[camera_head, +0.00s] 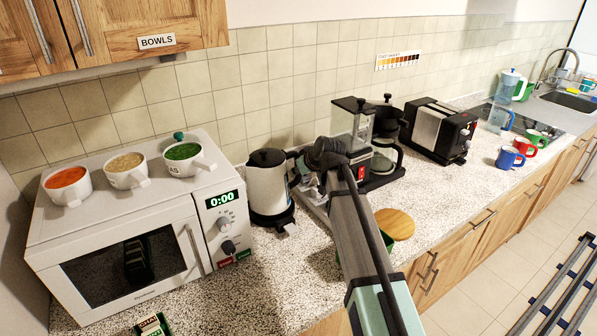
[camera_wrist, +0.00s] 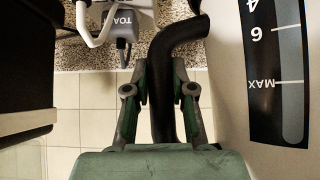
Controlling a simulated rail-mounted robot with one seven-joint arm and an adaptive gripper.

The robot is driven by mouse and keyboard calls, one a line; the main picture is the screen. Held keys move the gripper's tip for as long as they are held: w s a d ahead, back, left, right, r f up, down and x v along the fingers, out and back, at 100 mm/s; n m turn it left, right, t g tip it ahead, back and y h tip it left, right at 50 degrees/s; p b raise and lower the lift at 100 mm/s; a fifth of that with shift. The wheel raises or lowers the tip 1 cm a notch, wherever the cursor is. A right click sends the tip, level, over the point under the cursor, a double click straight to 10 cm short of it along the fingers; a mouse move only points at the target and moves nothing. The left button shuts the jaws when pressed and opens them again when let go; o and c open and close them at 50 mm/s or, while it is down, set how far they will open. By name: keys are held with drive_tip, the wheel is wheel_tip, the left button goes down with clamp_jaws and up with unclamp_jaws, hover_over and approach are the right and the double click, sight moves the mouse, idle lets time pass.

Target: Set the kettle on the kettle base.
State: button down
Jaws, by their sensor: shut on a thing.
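The kettle (camera_head: 266,187), cream-white with a black lid, stands upright on the counter between the microwave and the coffee maker. Its black lower edge is at the black kettle base (camera_head: 271,218). I cannot tell whether it is fully seated or slightly above the base. My gripper (camera_head: 297,168) comes in from the right and is shut on the kettle's black handle. In the wrist view, my green-grey fingers (camera_wrist: 161,98) close around the handle (camera_wrist: 164,70), and the kettle's side with its level gauge (camera_wrist: 276,75) fills the right. The gripper partly hides the handle in the head view.
A microwave (camera_head: 130,235) with several bowls on top stands to the left. A black coffee maker (camera_head: 386,140) and a toaster (camera_head: 437,128) stand to the right. A round wooden lid (camera_head: 395,224) is near the front edge. The tiled wall (camera_head: 255,75) is close behind.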

drive_tip(key=shift+f+b, duration=0.35)
drive_tip(key=shift+f, duration=0.15)
idle(0.3)
drive_tip(key=c, duration=1.3)
unclamp_jaws()
drive_tip(key=shift+o, duration=0.2)
drive_tip(key=shift+f, duration=0.2)
drive_tip(key=p+v, duration=0.4)
drive_tip(key=v, duration=0.7)
drive_tip(key=shift+r, duration=0.1)
